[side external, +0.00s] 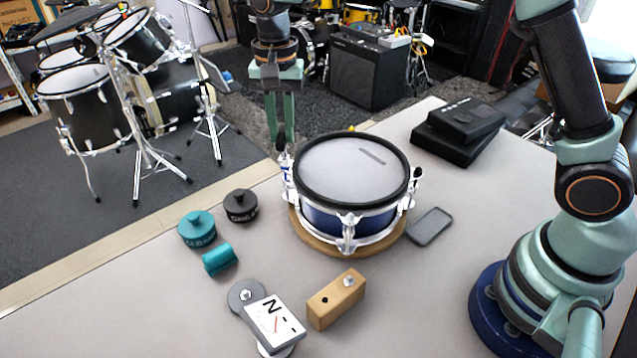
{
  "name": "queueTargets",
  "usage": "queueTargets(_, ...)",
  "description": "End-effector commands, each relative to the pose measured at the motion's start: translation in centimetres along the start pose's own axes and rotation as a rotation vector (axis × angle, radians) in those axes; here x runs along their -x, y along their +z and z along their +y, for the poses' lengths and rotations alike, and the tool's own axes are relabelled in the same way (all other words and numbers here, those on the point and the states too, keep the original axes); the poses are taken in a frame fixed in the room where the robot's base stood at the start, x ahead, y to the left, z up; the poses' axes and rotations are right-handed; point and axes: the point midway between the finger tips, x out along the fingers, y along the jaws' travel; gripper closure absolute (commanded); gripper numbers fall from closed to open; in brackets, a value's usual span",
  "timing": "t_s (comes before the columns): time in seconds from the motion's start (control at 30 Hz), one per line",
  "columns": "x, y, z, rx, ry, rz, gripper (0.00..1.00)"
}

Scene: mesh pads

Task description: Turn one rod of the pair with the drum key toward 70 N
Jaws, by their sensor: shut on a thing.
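The drum (350,165) has a white mesh pad, a black rim and a blue shell, and sits on a round wooden base. My gripper (281,140) points down at the drum's left edge, shut on a small dark piece that looks like the drum key (281,146). It is over the left rod and lug (287,170); whether the key is seated is too small to tell. A rod with a dark top (416,174) stands at the drum's right edge. The gauge (272,324) has a white face marked N and a red needle; its reading is unclear.
A wooden block (334,301) with a dark hole and a silver stud is in front of the drum. Teal (197,230) and black (240,206) weights and a teal cylinder (219,259) lie left. A phone-like slab (430,227) and black boxes (458,132) lie right.

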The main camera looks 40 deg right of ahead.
Motion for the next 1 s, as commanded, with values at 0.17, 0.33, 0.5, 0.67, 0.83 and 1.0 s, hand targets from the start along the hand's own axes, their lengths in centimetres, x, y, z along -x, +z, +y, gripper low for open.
queueTargets(0.17, 0.02, 0.03, -0.03, -0.219, 0.0, 0.0, 1.0)
queueTargets(0.33, 0.02, 0.06, -0.03, -0.346, 0.001, 0.0, 1.0)
queueTargets(0.5, 0.02, 0.07, -0.03, -0.361, 0.001, 0.0, 1.0)
queueTargets(0.67, 0.02, 0.08, -0.02, -0.366, 0.001, 0.0, 1.0)
queueTargets(0.83, 0.02, 0.09, -0.03, -0.51, 0.001, 0.0, 1.0)
queueTargets(1.0, 0.02, 0.09, -0.03, -0.729, 0.002, 0.0, 1.0)
